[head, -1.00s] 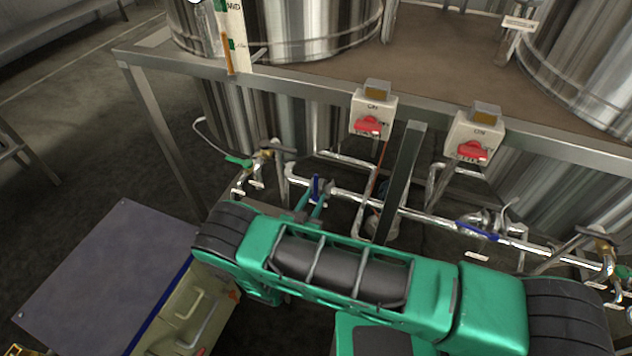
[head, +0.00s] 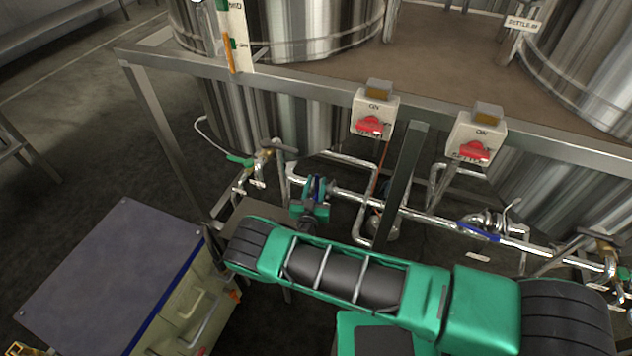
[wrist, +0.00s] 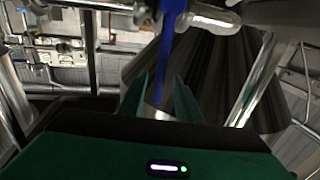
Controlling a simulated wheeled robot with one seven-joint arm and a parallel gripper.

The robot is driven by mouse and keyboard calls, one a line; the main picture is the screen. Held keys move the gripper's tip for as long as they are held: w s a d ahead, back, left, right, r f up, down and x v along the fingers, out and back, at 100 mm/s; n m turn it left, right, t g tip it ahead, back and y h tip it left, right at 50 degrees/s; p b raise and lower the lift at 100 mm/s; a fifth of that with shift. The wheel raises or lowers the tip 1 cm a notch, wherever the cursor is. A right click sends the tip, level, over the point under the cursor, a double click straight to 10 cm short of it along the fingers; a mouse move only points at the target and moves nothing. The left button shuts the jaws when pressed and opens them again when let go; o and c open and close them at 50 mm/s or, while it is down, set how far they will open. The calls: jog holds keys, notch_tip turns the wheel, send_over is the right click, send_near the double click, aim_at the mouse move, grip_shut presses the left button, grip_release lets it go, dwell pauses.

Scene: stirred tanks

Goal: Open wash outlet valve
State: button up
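A blue valve handle (head: 318,186) stands upright on the pipe run below the tank platform. In the wrist view the blue handle (wrist: 172,25) runs down between my two green fingers, with gaps seen on both sides. My gripper (wrist: 160,88) is open, its fingers on either side of the handle. In the head view my gripper (head: 313,193) is at the handle and partly covers it. A second blue handle (head: 478,231) lies along the pipe further right. Labels naming the valves cannot be read.
A green-handled valve (head: 240,161) is to the left. Two switch boxes with red knobs, left (head: 374,114) and right (head: 476,140), hang on the platform's front edge. A grey post (head: 401,178) stands right of my gripper. A cabinet (head: 110,270) is at lower left.

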jog(key=shift+w+d, duration=0.15)
jog(key=shift+w, duration=0.65)
jog(key=shift+c, duration=0.3)
